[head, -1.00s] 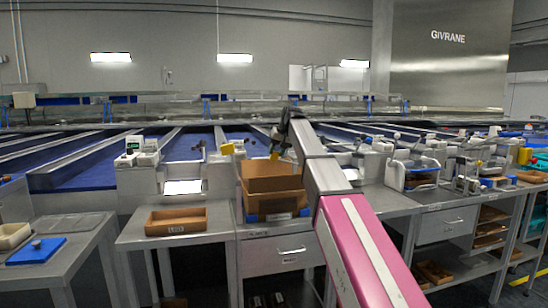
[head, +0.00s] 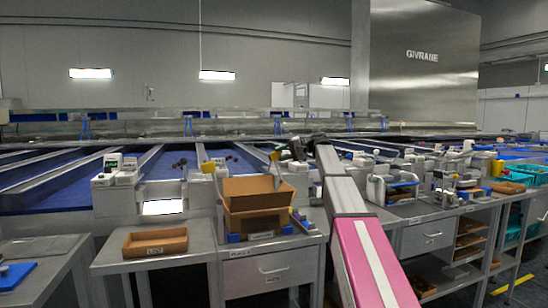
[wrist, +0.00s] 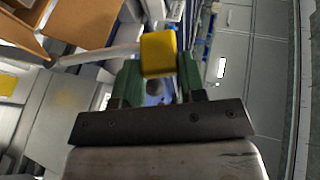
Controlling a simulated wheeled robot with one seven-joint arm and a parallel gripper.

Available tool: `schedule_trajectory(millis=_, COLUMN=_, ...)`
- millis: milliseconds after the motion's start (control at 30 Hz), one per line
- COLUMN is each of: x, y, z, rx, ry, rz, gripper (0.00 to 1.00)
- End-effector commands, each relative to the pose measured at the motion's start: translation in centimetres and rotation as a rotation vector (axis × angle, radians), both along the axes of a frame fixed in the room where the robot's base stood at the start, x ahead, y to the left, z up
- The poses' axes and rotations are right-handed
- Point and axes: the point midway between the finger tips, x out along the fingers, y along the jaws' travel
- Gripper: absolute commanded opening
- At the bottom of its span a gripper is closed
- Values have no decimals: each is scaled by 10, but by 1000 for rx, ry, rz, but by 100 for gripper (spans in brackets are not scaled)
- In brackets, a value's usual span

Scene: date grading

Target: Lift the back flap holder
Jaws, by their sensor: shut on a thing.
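The back flap holder shows in the wrist view as a yellow block (wrist: 158,54) on a pale grey rod that runs off to the left. My gripper (wrist: 155,72) is shut on the yellow block, with a green finger on each side. In the head view the yellow end of the holder (head: 274,156) is small, above the right rear of the open cardboard box (head: 258,222). My gripper (head: 282,153) is there with it, partly hidden by its dark wrist. The holder's lower part is hard to make out.
A second yellow-ended post (head: 208,167) stands left of the box. A shallow brown tray (head: 155,241) lies on the left table. White devices (head: 120,172) stand behind it. A clear-sided rack (head: 392,190) stands right of my arm.

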Motion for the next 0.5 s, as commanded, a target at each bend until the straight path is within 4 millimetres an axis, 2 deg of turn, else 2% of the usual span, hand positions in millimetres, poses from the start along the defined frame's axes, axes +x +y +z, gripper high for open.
schedule_trajectory(millis=300, x=10, y=-36, z=-6, rx=266, ry=79, rz=-1, gripper=0)
schedule_trajectory(millis=500, x=15, y=-50, z=-11, rx=389, ry=114, rz=-1, gripper=0)
